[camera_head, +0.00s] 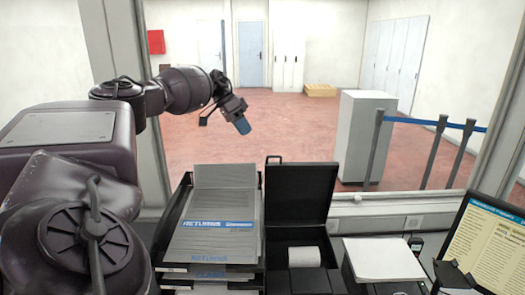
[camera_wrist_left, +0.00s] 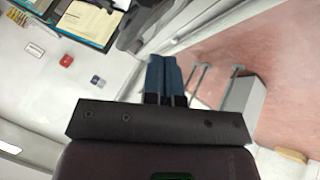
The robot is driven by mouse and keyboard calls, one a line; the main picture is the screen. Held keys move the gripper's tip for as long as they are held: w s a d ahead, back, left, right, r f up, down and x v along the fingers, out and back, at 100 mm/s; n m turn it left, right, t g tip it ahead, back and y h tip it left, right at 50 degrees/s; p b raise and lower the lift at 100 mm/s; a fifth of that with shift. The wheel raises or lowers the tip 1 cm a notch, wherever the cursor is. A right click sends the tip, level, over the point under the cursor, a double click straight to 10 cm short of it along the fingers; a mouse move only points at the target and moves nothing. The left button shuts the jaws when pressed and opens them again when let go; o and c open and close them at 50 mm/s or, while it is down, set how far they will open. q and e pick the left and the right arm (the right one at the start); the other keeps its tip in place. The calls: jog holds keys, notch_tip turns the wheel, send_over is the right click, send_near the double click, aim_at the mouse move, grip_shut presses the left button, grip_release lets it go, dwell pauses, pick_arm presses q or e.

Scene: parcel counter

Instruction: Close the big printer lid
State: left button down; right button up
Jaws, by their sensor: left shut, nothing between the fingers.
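The big printer (camera_head: 291,281) is a black box on the counter, with a white paper roll (camera_head: 303,256) inside. Its black lid (camera_head: 300,193) stands up, open, at the back of the box. My left gripper (camera_head: 243,126) has blue fingertips and is shut and empty. In the head view it appears up and to the left of the lid, apart from it. In the wrist view the blue fingers (camera_wrist_left: 165,72) are together with nothing between them. A dark shape above them there may be the printer, but I cannot tell. My right gripper is not in view.
A black paper tray (camera_head: 170,240) with printed sheets stands directly left of the printer. To the right are a smaller device with a white top (camera_head: 383,259) and a monitor (camera_head: 487,240). A window frame edges the counter behind; a grey pedestal (camera_head: 366,135) stands beyond it.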

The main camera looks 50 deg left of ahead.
pick_arm(q)
jog(key=w+d+f+p, duration=0.1)
jog(key=d+f, duration=0.4)
jog(key=d, duration=0.2)
jog(key=shift+w+f, duration=0.2)
jog(key=shift+f, duration=0.2)
